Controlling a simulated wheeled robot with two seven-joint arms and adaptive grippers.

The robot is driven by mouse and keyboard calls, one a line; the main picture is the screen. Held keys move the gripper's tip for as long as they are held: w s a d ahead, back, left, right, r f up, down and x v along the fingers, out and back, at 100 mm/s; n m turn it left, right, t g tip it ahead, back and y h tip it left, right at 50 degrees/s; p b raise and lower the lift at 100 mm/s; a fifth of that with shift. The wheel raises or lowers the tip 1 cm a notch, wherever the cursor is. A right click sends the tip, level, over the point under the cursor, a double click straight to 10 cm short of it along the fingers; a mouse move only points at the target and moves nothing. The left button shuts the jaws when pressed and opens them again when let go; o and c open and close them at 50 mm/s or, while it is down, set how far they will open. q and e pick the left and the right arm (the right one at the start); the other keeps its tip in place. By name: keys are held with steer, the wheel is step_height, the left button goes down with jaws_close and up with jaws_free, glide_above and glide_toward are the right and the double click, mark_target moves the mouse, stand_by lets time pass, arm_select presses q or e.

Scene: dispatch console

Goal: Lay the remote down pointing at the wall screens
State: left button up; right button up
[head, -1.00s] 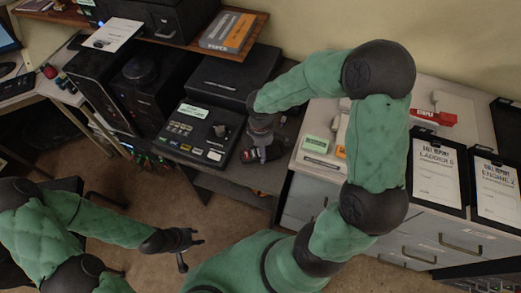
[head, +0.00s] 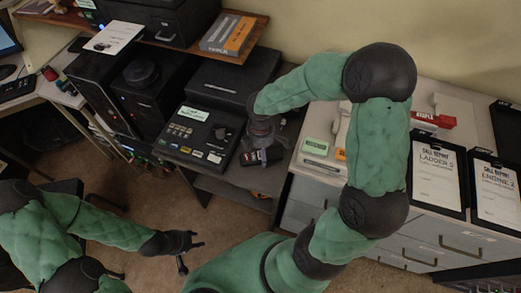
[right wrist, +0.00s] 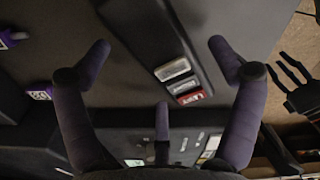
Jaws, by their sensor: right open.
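My right gripper (head: 262,155) is at the right edge of the black button console (head: 186,137), above the dark desk. In the right wrist view its dark purple fingers (right wrist: 160,75) are spread apart with nothing seen gripped between them. The wall screens are not in view.
A black box (head: 232,80) stands behind the button console, below a wooden shelf (head: 240,42) holding a book. To the right, a grey cabinet (head: 310,195) carries clipboards (head: 438,180), a red item (head: 432,117) and a green-labelled box (head: 317,146). Black computer towers (head: 98,85) stand left.

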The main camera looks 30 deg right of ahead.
step_height(320, 180, up, 12)
steer(key=p, duration=0.4)
steer(key=shift+f, duration=0.2)
